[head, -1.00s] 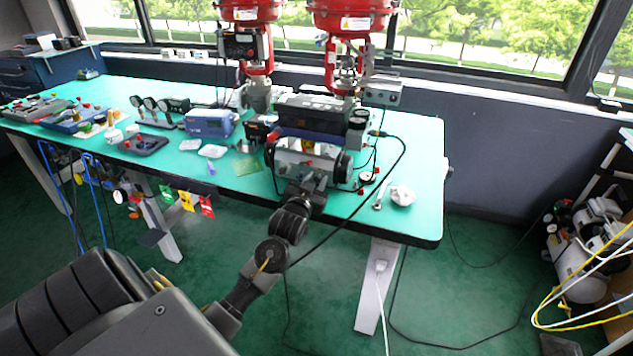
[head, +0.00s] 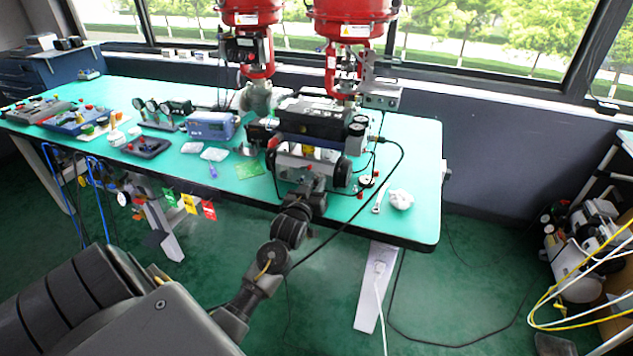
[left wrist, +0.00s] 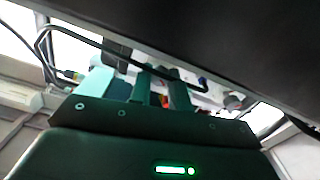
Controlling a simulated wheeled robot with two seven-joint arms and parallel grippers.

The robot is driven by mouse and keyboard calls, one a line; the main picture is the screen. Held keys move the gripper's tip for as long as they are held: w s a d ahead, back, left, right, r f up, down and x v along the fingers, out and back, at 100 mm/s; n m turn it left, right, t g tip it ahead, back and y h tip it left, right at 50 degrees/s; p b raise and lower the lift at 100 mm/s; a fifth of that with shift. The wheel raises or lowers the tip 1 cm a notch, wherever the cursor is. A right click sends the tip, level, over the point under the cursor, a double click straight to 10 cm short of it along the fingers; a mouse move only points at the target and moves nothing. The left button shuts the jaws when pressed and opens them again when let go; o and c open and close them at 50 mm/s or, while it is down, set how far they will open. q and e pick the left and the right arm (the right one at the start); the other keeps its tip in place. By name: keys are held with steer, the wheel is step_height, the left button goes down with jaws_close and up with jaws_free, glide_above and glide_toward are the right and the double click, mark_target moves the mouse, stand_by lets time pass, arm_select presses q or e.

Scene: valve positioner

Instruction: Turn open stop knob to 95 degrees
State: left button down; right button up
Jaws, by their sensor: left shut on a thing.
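The valve positioner (head: 315,118) is a black box with gauges on its right side, near the bench's front edge. The knob itself is hidden behind the gripper in the head view. In the left wrist view the two fingers (left wrist: 160,92) point away, with a small orange-red patch between them; the knob's angle cannot be read. My right gripper is out of view.
Red valve actuators (head: 350,20) stand behind the positioner. A black cable (head: 403,160) loops off its right side. A wrench (head: 381,197) and a white crumpled cloth (head: 400,199) lie to the right. A blue box (head: 210,125) stands to the left.

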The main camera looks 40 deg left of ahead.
arm_select(q)
steer(key=shift+r+n+p, duration=0.1)
steer(key=shift+n+p, duration=0.45)
steer(key=shift+n, duration=0.55)
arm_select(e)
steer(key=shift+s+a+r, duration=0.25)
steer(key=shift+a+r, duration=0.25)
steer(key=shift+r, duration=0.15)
arm_select(q)
steer(key=c, duration=1.3)
jaws_free()
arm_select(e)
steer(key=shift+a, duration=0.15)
arm_select(q)
steer(key=shift+s, duration=0.1)
steer(key=v, duration=1)
steer(key=shift+s+d+b, duration=0.2)
steer(key=shift+s+b, duration=0.05)
steer(key=shift+b, duration=0.05)
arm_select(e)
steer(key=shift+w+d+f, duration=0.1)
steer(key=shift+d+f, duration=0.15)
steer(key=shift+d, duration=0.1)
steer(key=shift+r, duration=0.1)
